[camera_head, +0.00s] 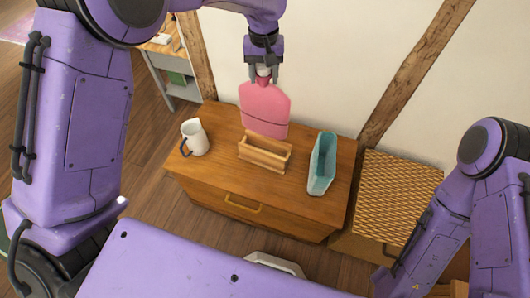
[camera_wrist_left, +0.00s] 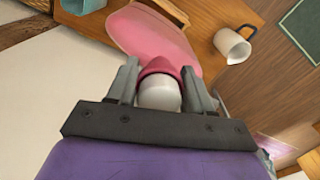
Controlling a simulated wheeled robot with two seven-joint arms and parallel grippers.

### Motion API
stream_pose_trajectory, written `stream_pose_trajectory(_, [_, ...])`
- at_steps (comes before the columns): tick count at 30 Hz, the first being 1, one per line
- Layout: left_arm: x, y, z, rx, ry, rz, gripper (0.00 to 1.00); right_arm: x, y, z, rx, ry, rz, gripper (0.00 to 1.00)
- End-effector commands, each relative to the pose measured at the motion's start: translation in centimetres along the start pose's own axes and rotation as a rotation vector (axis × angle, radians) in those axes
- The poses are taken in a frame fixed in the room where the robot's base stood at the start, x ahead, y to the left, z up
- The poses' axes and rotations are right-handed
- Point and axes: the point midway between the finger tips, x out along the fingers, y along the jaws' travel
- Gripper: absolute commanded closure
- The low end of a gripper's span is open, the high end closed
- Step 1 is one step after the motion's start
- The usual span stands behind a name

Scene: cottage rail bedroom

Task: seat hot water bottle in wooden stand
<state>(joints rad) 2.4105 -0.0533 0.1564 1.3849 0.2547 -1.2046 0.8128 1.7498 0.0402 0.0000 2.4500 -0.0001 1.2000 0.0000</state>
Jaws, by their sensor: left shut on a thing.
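A pink hot water bottle (camera_head: 264,108) hangs upright from my left gripper (camera_head: 263,78), which is shut on its neck. The bottle's lower edge shows just behind and above the wooden stand (camera_head: 264,152), an open box on the dresser top. I cannot tell whether the bottle touches the stand. In the left wrist view, the pale stopper and pink neck lie between the fingers (camera_wrist_left: 160,88), with the pink body (camera_wrist_left: 150,35) beyond. The stand is mostly hidden there. My right arm shows at the right, but its gripper is not visible.
A white jug (camera_head: 195,138) stands left of the stand on the wooden dresser (camera_head: 222,171). A teal open container (camera_head: 322,164) stands to its right. A woven-topped chest (camera_head: 398,198) is further right. The wall is close behind the dresser.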

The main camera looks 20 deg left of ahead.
Motion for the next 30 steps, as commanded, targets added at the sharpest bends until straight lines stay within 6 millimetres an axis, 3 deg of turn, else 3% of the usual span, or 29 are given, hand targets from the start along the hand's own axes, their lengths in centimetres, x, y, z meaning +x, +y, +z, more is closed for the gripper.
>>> stream_pose_trajectory(5, [2.2,0.2,-0.1,-0.007,-0.004,0.0,1.0,-0.3,0.0,-0.1,0.0,0.0,0.0,0.57])
stream_pose_trajectory(15, [11.2,0.3,-0.1,-0.005,-0.003,0.0,1.0,-1.4,0.1,-0.6,0.0,0.0,0.0,0.57])
stream_pose_trajectory(30, [17.7,0.3,-0.2,-0.005,0.001,0.002,1.0,-2.3,0.2,-0.9,0.0,0.0,0.0,0.57])
